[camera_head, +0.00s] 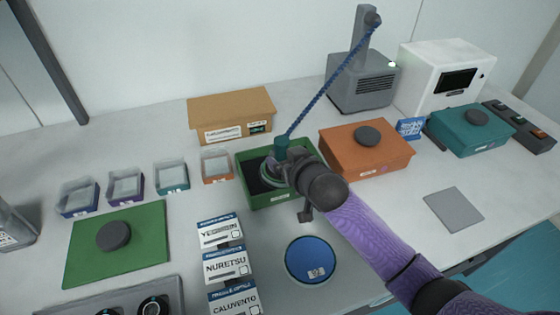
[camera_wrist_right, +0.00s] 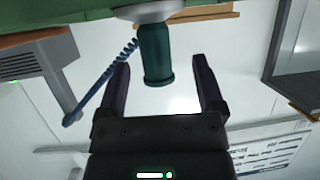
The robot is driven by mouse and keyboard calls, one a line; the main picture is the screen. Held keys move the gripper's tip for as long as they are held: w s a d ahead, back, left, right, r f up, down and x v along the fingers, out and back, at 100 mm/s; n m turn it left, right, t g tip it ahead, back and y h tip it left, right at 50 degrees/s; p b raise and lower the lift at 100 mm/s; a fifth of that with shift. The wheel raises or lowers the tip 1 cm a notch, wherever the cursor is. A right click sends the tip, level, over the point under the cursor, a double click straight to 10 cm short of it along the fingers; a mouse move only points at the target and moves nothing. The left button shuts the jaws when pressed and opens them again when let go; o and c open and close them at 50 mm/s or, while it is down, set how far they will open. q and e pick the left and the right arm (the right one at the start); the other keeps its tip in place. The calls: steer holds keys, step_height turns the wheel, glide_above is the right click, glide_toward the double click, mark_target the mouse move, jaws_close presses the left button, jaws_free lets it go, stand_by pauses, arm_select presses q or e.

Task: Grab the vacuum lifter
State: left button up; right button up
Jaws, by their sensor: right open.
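The vacuum lifter (camera_head: 281,143) has a teal handle, with a blue coiled hose running from it up to the grey pump unit. It stands upright in the green open box (camera_head: 270,201); its lower part is partly hidden by my right gripper (camera_head: 288,166). In the right wrist view, the teal handle (camera_wrist_right: 155,50) lies between the two dark fingers of my right gripper (camera_wrist_right: 159,66), with a visible gap on both sides. The gripper is open and holds nothing. My left gripper is not in view.
The grey pump unit (camera_head: 363,83) stands behind. An orange box (camera_head: 385,160) is to the right of the green box, a brown box (camera_head: 232,108) behind it. Small trays stand to its left. White cartons (camera_head: 226,266) and a blue disc (camera_head: 309,255) are in front.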

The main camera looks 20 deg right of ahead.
mark_target(282, 151)
steer(key=x, duration=0.1)
steer(key=b+x, duration=0.1)
steer(key=x, duration=0.2)
steer(key=shift+w+d+r, duration=0.1)
steer(key=shift+w+d, duration=0.1)
steer(key=shift+r, duration=0.1)
jaws_close()
